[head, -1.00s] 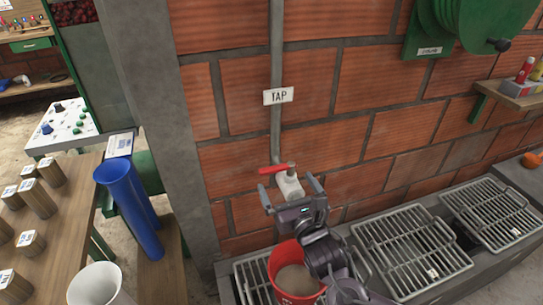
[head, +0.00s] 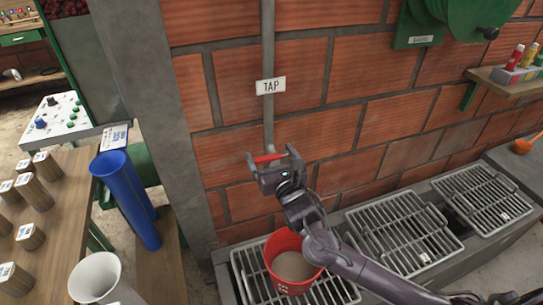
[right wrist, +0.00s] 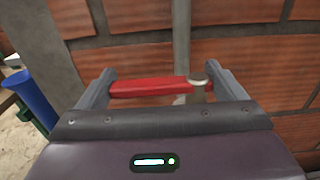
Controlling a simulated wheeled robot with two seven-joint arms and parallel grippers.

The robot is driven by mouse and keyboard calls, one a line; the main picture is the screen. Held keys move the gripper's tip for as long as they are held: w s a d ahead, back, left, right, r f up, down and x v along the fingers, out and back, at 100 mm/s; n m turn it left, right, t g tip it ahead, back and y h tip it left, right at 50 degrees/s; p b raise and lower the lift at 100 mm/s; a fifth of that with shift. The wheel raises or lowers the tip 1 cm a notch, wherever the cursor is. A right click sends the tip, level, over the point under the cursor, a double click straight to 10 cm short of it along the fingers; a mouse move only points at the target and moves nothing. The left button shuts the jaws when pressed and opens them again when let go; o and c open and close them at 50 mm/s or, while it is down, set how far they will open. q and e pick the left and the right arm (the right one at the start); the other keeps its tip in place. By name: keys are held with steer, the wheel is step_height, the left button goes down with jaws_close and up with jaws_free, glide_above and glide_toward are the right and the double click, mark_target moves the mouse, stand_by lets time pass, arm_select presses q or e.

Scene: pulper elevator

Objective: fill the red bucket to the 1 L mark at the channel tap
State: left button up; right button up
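The tap's red lever (head: 268,158) shows on the pipe below the TAP sign (head: 271,86). My right gripper (head: 272,155) is open in front of it and hides the tap's body. In the right wrist view the red lever (right wrist: 155,87) lies crosswise between the two spread fingers, with its pivot near the right finger. I cannot tell whether a finger touches it. The red bucket (head: 284,243) stands upright on the left channel grate, below the gripper. Its inside looks greyish beige; I cannot make out a water level or the mark. My left gripper is out of view.
Metal grates (head: 408,232) cover the channel to the right. A green reel (head: 455,15) and a shelf (head: 505,85) are on the brick wall.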

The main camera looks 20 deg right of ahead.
steer(key=c, duration=0.8)
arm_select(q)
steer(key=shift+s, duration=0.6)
arm_select(e)
steer(key=shift+o, duration=0.2)
